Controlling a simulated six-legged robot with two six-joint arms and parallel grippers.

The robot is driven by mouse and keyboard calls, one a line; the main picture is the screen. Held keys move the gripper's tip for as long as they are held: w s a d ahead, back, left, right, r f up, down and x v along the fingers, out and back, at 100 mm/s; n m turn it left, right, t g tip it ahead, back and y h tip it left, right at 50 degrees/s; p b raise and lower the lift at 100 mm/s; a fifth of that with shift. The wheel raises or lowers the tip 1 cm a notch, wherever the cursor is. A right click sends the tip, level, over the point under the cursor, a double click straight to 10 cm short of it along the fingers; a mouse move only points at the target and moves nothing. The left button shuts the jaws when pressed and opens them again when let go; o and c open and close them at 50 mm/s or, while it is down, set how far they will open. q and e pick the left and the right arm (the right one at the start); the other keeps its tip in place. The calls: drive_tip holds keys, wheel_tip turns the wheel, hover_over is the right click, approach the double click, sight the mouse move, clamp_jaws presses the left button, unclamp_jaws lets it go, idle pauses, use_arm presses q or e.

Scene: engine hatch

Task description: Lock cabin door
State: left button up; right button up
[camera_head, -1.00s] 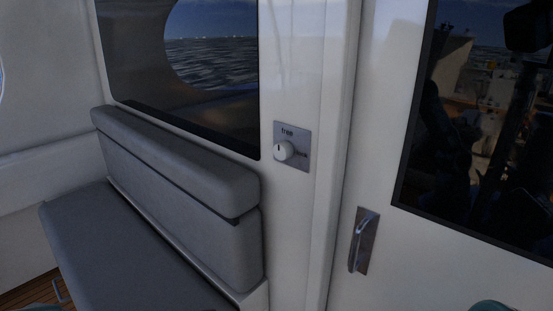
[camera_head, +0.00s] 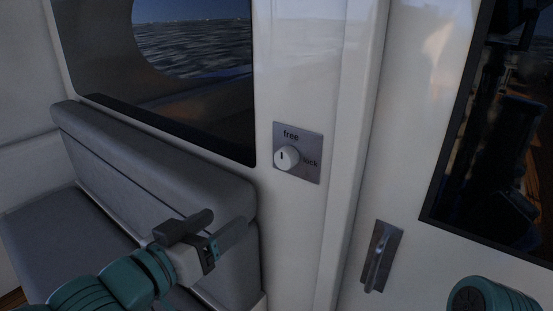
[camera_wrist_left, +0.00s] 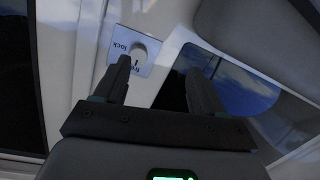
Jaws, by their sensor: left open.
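A white round lock knob (camera_head: 286,158) sits on a square grey plate (camera_head: 311,172) on the white wall left of the door. The plate reads "free" above the knob and "lock" to its right. The knob's dark mark points up toward "free". My left gripper (camera_head: 228,224) is open and empty, below and left of the knob and apart from it. In the left wrist view the knob (camera_wrist_left: 147,50) shows ahead, beyond the left finger, with the open fingers (camera_wrist_left: 162,80) in front. The cabin door (camera_head: 420,120) carries a metal handle (camera_head: 381,257). My right gripper is not in view.
A grey cushioned bench (camera_head: 150,165) stands along the wall at left, under a dark window (camera_head: 190,50). The door has a dark window (camera_head: 510,130). A teal part of my right arm (camera_head: 490,296) shows at the lower right. The wall around the knob plate is clear.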

use_arm(q)
wheel_tip(320, 180, up, 3)
drive_tip(key=h+p, duration=0.1)
drive_tip(key=p, duration=0.1)
approach(282, 161)
drive_tip(key=shift+m+t, duration=0.3)
drive_tip(key=shift+m, duration=0.1)
drive_tip(key=x, duration=0.8)
drive_tip(key=shift+s+d+f, duration=0.1)
drive_tip(key=shift+f, duration=0.15)
use_arm(e)
drive_tip(key=shift+w+a+r, duration=0.1)
drive_tip(key=shift+r, duration=0.5)
drive_tip(key=shift+w+a+r, duration=0.1)
drive_tip(key=shift+r, duration=0.45)
use_arm(q)
drive_tip(key=shift+w+f, duration=0.1)
drive_tip(key=shift+w, duration=0.15)
drive_tip(key=shift+c, duration=0.3)
drive_tip(key=c, duration=1)
